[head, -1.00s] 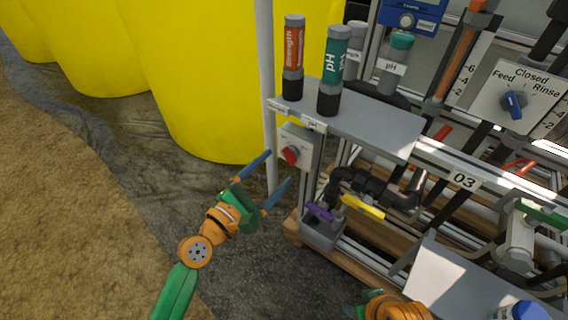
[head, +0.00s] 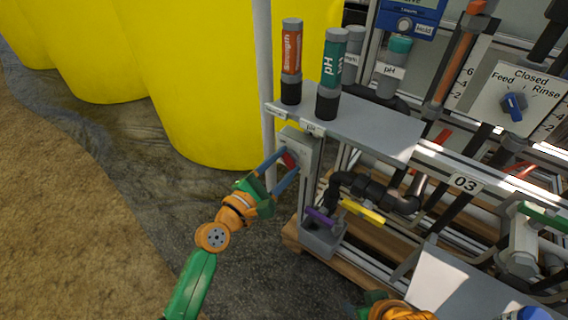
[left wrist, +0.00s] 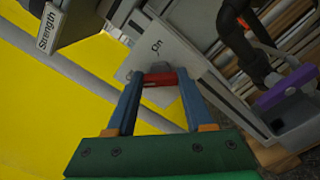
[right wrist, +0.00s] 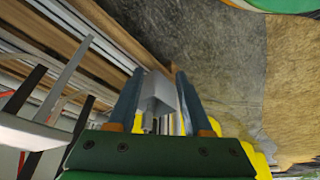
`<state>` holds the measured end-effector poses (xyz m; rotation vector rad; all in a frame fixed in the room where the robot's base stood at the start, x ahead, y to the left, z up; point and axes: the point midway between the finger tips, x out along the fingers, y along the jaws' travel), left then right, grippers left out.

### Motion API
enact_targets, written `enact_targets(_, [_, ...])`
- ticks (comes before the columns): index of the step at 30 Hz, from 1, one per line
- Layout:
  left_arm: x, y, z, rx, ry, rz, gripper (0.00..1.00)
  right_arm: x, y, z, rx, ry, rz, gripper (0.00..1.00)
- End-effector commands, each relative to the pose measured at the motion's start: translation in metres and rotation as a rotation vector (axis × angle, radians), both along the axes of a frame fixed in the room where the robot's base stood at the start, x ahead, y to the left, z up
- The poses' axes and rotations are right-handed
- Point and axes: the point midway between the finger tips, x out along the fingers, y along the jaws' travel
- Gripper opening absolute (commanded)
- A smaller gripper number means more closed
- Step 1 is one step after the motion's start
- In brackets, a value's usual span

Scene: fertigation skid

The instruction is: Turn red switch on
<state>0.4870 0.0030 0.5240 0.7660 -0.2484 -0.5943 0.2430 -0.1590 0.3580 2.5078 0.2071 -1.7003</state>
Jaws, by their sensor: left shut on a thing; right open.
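The red switch (head: 289,160) is a red knob on a grey box (head: 301,150) fixed to the skid's left post, below the grey shelf. My left gripper (head: 284,160) has its blue fingers on either side of the knob. In the left wrist view the red knob (left wrist: 160,80) sits between the fingertips, which are shut on it. The box face shows the label "On" above the knob; the rest of the marking is hidden. My right gripper (right wrist: 156,84) is open, with nothing held between its fingers, low at the skid's front.
A grey shelf (head: 365,128) above the box holds an orange "Strength" bottle (head: 291,55) and a green "pH" bottle (head: 331,70). Black pipework with a purple handle (head: 320,216) and a yellow handle (head: 362,210) lies to the right. Yellow tanks (head: 190,80) stand behind.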

Motion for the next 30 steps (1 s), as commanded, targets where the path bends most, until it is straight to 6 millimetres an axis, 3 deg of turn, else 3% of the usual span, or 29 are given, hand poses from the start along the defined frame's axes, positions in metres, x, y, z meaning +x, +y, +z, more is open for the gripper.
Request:
enact_targets(11, [0.000, -0.001, 0.000, 0.154, -0.109, -0.002, 0.00, -0.009, -0.002, -0.002, -0.006, 0.045, -0.002, 0.50])
enact_targets(18, [0.000, 0.000, -0.001, 0.335, -0.241, -0.002, 0.00, -0.019, -0.004, -0.004, -0.014, 0.091, -0.005, 0.50])
enact_targets(30, [-0.001, -0.001, -0.002, 0.645, -0.465, -0.002, 0.00, -0.016, -0.004, -0.011, -0.014, 0.091, -0.007, 0.50])
